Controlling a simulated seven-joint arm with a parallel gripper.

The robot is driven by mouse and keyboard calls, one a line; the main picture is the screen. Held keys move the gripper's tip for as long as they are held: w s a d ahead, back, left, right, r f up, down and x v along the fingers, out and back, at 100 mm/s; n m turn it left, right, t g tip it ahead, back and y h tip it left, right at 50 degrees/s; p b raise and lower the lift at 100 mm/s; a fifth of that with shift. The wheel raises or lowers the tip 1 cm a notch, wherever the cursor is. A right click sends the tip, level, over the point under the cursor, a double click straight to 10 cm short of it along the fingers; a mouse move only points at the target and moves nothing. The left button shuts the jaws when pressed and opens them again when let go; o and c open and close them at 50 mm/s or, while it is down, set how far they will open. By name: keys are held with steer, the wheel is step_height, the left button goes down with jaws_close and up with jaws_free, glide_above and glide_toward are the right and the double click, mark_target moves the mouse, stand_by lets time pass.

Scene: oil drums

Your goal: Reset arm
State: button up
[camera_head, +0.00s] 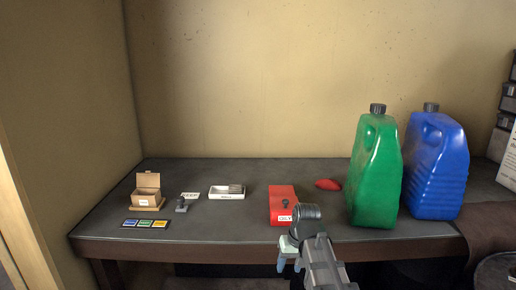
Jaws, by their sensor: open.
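My gripper (289,255) is at the front edge of the dark table (170,231), at the lower middle of the view. It points left and down, its fingers are small in the picture, and it looks open and empty. My arm comes up from the bottom of the view. A red box (282,199) with a white label stands on the table just behind the gripper, and the arm's wrist covers its lower right part.
A green jug (376,170) and a blue jug (436,165) stand at the right. A small red object (328,184) lies behind. A cardboard box (147,189), coloured cards (145,223), a dark stamp-like object (182,205) and a white tray (226,193) are left. A wall closes the back.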

steer(key=s+d+f+g, duration=0.1)
steer(key=s+f, duration=0.4)
steer(key=f, duration=0.5)
steer(key=s+d+f+m+g+h, duration=0.15)
steer(key=s+f, duration=0.25)
steer(key=f, duration=0.6)
steer(key=s+d+f+n+g, duration=0.15)
steer(key=s+f, duration=0.35)
steer(key=f, duration=0.5)
steer(key=s+d+f+g, duration=0.1)
steer(key=s+f+g, duration=0.1)
steer(key=s+f, duration=0.6)
steer(key=s+d+f+m+g, duration=0.1)
steer(key=s+d+f, duration=0.1)
steer(key=s+f, duration=0.7)
steer(key=s, duration=0.8)
steer(key=shift+s+f+g, duration=0.15)
steer(key=shift+s+g, duration=0.15)
steer(key=shift+g, duration=0.1)
steer(key=shift+h, duration=0.25)
